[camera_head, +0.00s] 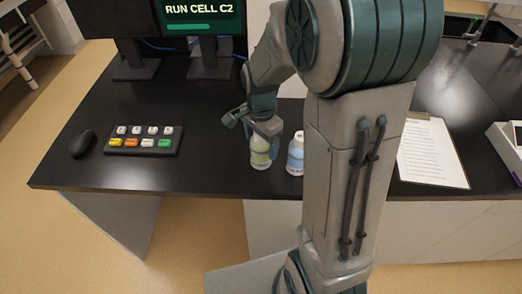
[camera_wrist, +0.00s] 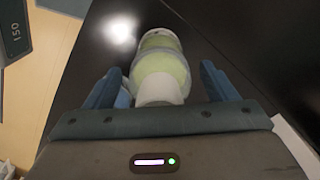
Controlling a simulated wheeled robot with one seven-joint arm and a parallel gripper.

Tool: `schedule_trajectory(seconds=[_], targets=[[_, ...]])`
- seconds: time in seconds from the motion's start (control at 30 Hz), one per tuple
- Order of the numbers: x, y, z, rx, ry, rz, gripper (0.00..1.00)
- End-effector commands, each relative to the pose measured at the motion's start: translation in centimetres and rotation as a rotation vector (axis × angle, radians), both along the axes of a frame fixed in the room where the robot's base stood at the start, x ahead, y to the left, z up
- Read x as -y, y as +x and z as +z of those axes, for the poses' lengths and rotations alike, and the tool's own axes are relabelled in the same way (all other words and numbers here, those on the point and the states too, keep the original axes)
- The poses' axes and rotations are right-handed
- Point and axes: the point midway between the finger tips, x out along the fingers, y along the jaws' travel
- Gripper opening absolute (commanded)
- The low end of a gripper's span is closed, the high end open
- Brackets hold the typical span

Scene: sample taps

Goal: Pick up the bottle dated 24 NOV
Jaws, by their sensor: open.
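Two small bottles stand near the front edge of the black bench. One bottle (camera_head: 260,152) has yellow-green contents, a pale label and a white cap, and stands right below my gripper (camera_head: 256,132). The other bottle (camera_head: 295,155) is blue with a white cap and stands just to its right, beside my arm. No date can be read on either label. In the wrist view, the yellow-green bottle (camera_wrist: 160,68) lies between the two blue fingers of my gripper (camera_wrist: 162,88), which are open with gaps on both sides. A bit of pale blue shows behind the left finger.
A button panel (camera_head: 144,140) and a black mouse (camera_head: 83,143) lie to the left on the bench (camera_head: 205,160). A monitor (camera_head: 200,18) reads RUN CELL C2. A clipboard (camera_head: 432,152) and a white device (camera_head: 508,146) lie to the right.

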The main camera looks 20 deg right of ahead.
Motion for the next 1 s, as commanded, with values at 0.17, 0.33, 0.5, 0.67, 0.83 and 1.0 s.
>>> schedule_trajectory(seconds=[0.17,0.33,0.5,0.67,0.83,1.0], targets=[[0.0,0.0,-0.3,0.001,0.0,0.0,0.79],[0.0,0.0,-0.3,0.001,0.0,0.0,0.57],[0.0,0.0,-0.2,0.001,0.0,0.001,0.24],[0.0,0.0,-0.2,0.001,0.0,0.001,0.24],[0.0,0.1,0.8,0.005,0.0,0.001,0.24],[0.0,0.1,4.1,0.009,0.0,0.001,0.24]])
